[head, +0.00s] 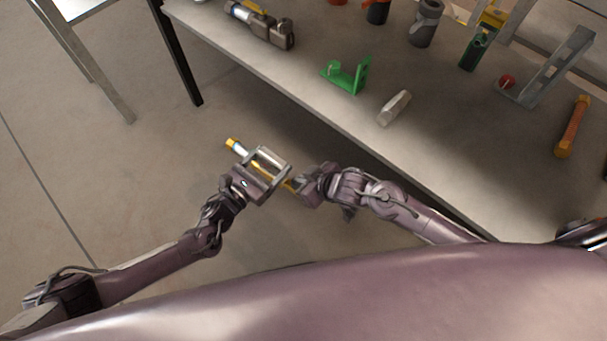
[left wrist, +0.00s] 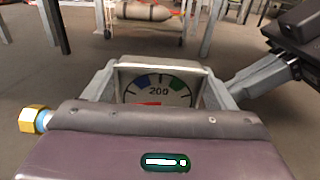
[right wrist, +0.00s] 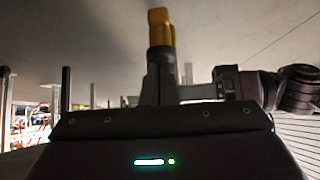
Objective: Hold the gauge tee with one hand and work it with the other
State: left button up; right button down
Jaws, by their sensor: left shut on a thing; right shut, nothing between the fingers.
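The gauge tee is held by my left gripper (head: 264,164) in front of the table, over the floor. Its brass end with a pale blue ring (head: 232,144) sticks out to the upper left in the head view. My right gripper (head: 297,186) is shut and empty close to the tee's right side. In the right wrist view a yellow piece (right wrist: 160,27) shows at the shut fingertips (right wrist: 160,62); whether they touch is unclear.
The table (head: 300,92) lies ahead and to the right. Near its edge are a green bracket (head: 350,76), a pale block (head: 394,108) and a grey-brown tool (head: 265,27). An orange-handled piece (head: 572,128) lies further right.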

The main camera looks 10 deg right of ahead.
jog(key=shift+s+d+f, duration=0.1)
jog(key=w+a+r+v, duration=0.1)
jog(key=r+v, duration=0.1)
jog(key=v, duration=1.1)
jog(key=shift+w+a, duration=0.2)
jog(key=shift+w, duration=0.25)
dwell(1.6)
jog(key=shift+s+r, duration=0.15)
jog(key=shift+r, duration=1.05)
